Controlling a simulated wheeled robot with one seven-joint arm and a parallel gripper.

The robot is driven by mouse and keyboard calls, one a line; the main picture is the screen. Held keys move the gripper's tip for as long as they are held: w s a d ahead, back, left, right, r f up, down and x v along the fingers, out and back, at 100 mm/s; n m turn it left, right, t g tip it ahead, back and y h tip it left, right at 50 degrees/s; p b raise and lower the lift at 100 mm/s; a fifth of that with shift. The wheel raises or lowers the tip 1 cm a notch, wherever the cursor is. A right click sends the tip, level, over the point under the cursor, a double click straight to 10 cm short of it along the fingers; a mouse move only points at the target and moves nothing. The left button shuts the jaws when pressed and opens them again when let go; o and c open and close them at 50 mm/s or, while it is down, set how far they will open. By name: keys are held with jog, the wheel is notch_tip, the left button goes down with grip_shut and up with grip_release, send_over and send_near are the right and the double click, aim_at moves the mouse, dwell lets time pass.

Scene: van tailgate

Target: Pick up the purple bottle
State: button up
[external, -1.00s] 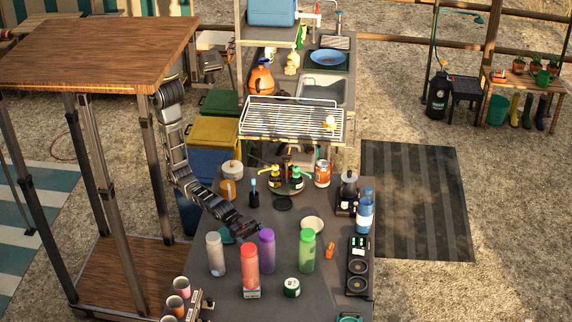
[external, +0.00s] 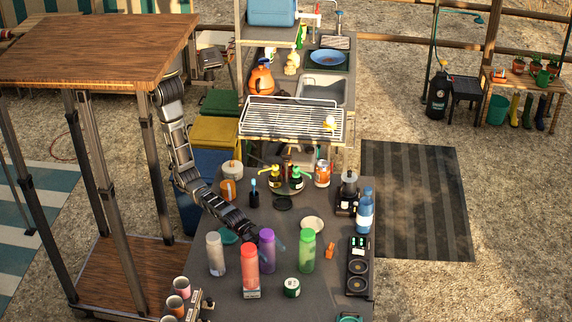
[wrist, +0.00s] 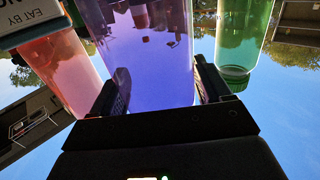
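The purple bottle (external: 267,254) stands upright on the dark counter, between the red bottle (external: 250,262) and the green bottle (external: 306,252). My gripper (external: 259,237) is at its far side, partly hidden behind it. In the upside-down wrist view the purple bottle (wrist: 145,60) fills the space between the fingers of my gripper (wrist: 158,88). One finger is at each side of it, spread wide. I see no clear squeeze on the bottle. The red bottle (wrist: 62,70) and the green bottle (wrist: 240,45) show on either side.
A pale bottle (external: 216,255) stands left of the red one. A teal bowl (external: 228,236) lies behind it, and a white bowl (external: 312,224) is behind the green bottle. A small green-lidded jar (external: 292,287) and a black two-ring hob (external: 358,268) are to the right.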

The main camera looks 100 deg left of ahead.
jog(key=c, duration=0.7)
jog(key=shift+r, duration=0.1)
jog(key=shift+c, duration=0.2)
